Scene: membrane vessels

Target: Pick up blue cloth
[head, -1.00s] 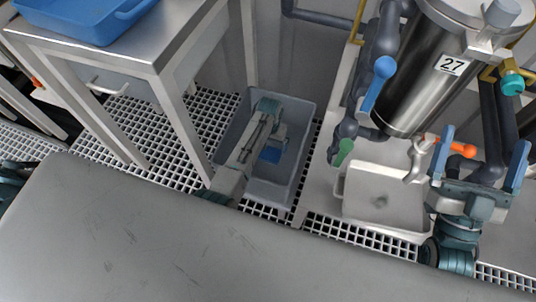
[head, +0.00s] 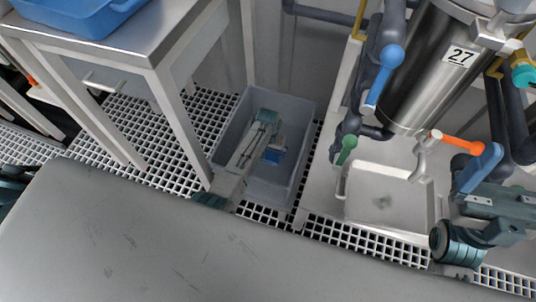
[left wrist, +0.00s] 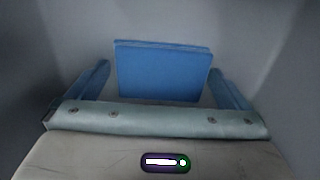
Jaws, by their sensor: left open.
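The blue cloth (left wrist: 162,72) is a folded rectangular stack in the grey bin. My left gripper (head: 273,146) points down into the bin. In the left wrist view its open fingers stand left and right of the cloth, with gaps on both sides and nothing held. I cannot tell how far above the cloth they are. My right gripper (head: 478,169) is at the right by the steel vessel; only one blue finger shows clearly.
The grey bin (head: 301,160) stands on the floor grating, its walls close around my left arm. A steel table (head: 130,52) with a blue tray (head: 85,17) is to the left. The vessel labelled 27 (head: 432,75), with pipes and a sink (head: 375,185), is to the right.

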